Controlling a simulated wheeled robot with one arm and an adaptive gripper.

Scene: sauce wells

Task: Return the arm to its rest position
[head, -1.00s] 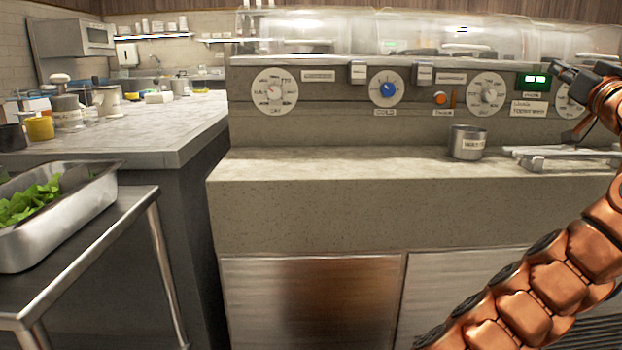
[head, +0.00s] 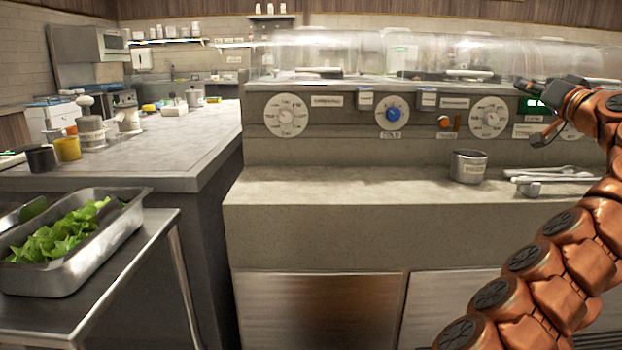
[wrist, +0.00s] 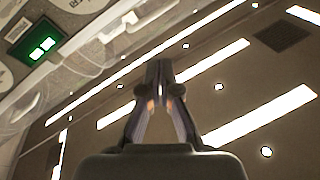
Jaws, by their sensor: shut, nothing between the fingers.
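My copper-coloured arm rises along the right side of the head view. My gripper (head: 535,85) is dark and sits at the arm's upper end, in front of the control panel (head: 350,138) and next to the green display (head: 536,106). In the wrist view my gripper (wrist: 159,68) has its fingertips together with nothing between them. It points up toward the ceiling (wrist: 230,90), with the green display (wrist: 38,45) at the upper left.
A steel cup (head: 468,167) and light-coloured utensils (head: 548,174) rest on the counter ledge (head: 330,190) near my arm. Clear covers (head: 350,55) stand above the panel. A steel pan (head: 85,262) of greens sits on a cart at the left. The ledge's left part is clear.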

